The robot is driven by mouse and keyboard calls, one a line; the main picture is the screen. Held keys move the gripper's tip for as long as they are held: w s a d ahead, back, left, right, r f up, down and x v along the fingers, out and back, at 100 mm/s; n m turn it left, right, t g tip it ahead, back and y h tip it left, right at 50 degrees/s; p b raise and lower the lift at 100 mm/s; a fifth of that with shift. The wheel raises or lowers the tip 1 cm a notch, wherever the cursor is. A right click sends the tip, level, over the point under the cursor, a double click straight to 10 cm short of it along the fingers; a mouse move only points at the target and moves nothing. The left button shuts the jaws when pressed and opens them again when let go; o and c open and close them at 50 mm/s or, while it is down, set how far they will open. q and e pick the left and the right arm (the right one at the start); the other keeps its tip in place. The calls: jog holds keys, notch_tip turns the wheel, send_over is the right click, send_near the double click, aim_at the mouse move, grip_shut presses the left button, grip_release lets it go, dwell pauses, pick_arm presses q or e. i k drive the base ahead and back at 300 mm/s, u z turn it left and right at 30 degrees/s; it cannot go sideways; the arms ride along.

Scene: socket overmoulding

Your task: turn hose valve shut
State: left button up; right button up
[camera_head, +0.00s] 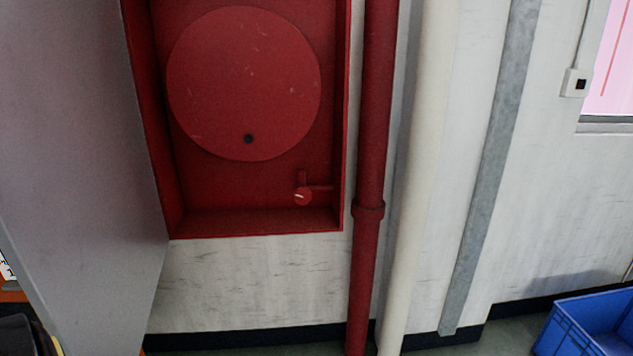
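The hose valve (304,196) is a small red round knob with a pale mark on its face. It sits at the lower right inside an open red wall cabinet (240,222), with a short red pipe above it and another to its right. A large red hose reel disc (243,85) with a dark spot near its lower edge fills the cabinet above the valve. Neither of my grippers is in the head view.
A grey panel (85,150), apparently the cabinet door, stands open on the left. A red pipe (375,110), a cream pipe (425,130) and a grey conduit (492,160) run down the wall to the right. A blue crate (565,335) is on the floor at lower right.

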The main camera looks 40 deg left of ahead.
aim_at(303, 195)
jog(key=u, duration=0.85)
jog(key=i, duration=1.2)
jog(key=u, duration=1.2)
